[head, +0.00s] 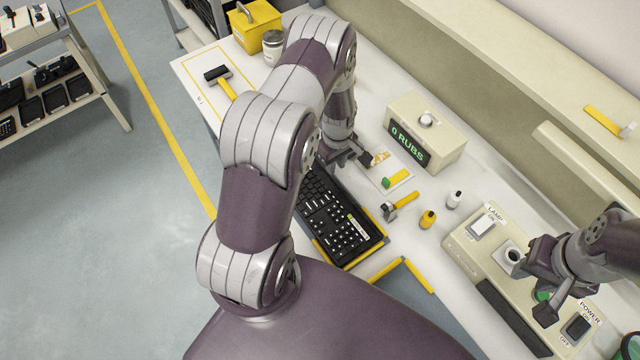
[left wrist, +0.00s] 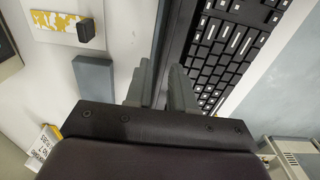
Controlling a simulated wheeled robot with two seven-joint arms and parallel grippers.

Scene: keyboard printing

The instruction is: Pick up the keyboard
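The black keyboard (head: 345,222) with white-marked keys lies at the table's front edge, its far end hidden behind my left arm. My left gripper (head: 352,158) is low at the keyboard's far part. In the left wrist view, the keyboard (left wrist: 230,50) fills the upper right. The two grey fingers (left wrist: 161,85) are close together at its long edge, one over the key side and one just outside. I cannot tell whether they press on it. My right gripper (head: 545,285) is open and empty above the beige control panel, at the right.
A beige box (head: 425,130) reading "0 RUBS" stands behind the keyboard. The control panel (head: 465,240) is farther right. Yellow corner strips (head: 415,274) mark the near table edge.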

